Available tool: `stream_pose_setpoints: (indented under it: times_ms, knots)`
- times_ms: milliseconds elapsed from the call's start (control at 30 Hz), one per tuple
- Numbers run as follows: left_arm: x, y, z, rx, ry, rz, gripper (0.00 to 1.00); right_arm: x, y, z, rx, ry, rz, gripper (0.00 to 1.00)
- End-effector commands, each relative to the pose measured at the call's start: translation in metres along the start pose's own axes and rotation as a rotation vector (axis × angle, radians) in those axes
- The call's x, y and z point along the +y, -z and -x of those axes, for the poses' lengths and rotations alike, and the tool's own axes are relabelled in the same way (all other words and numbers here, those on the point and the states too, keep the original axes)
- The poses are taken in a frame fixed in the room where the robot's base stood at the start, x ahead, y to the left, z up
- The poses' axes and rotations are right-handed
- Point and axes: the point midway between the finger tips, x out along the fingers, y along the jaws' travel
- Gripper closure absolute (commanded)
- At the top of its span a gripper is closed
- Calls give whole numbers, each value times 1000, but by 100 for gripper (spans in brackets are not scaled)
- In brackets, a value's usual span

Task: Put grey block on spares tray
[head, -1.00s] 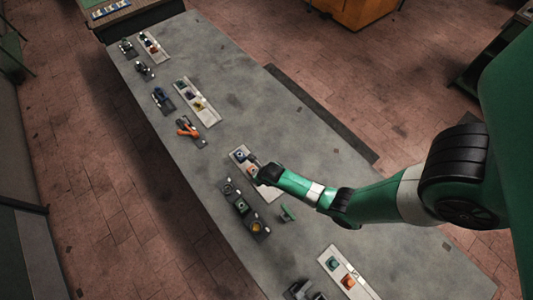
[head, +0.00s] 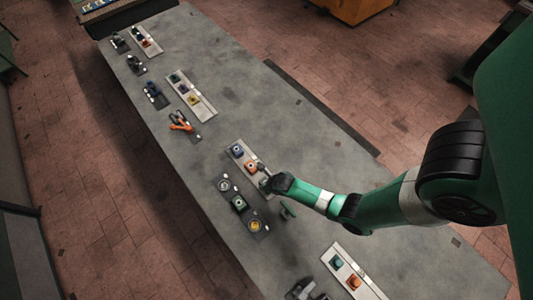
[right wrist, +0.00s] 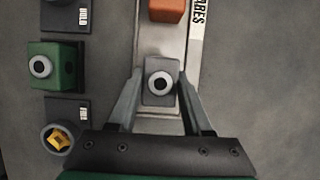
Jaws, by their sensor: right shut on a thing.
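The grey block (right wrist: 160,82), with a pale ring on top, sits between the two fingers of my right gripper (right wrist: 160,75), which is shut on it. In the right wrist view it is over the bare lower end of the spares tray (right wrist: 160,42); I cannot tell whether it touches the tray. In the head view my right gripper (head: 267,184) is at the near end of this tray (head: 233,147). An orange block (right wrist: 166,10) sits on the tray above the grey one in the wrist view. My left gripper is not in view.
Dark fixtures left of the tray hold a green block (right wrist: 57,66) and a yellow piece (right wrist: 59,138). Another pale tray (head: 352,272) lies nearer. Orange-handled pliers (head: 181,122) lie farther up the grey table (head: 270,110).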

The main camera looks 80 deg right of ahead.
Motion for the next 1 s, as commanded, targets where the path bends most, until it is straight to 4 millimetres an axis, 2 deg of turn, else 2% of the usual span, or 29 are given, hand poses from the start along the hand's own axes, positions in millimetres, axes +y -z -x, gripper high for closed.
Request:
stream_pose_setpoints:
  times_ms: [33, 67, 200, 233, 367, 467, 567, 800, 1000]
  knots:
    - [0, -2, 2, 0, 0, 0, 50, 0, 1, -3, -1, 0, 0, 100]
    - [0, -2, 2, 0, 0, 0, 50, 0, 1, -3, 0, 0, 0, 49]
    - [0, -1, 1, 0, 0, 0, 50, 0, 1, -2, 0, 0, 0, 23]
    - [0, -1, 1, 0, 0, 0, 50, 0, 1, -2, 0, 0, 0, 20]
    - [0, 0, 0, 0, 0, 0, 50, 0, 0, 0, 0, 0, 0, 20]
    - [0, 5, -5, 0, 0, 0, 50, 0, -2, 10, 0, 0, 0, 20]
    - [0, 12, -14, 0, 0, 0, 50, 0, -2, 30, -1, -1, 1, 20]
    - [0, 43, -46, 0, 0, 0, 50, 0, -4, 93, 1, 0, 2, 20]
    - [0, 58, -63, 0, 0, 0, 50, 0, -2, 119, 1, 0, 1, 20]
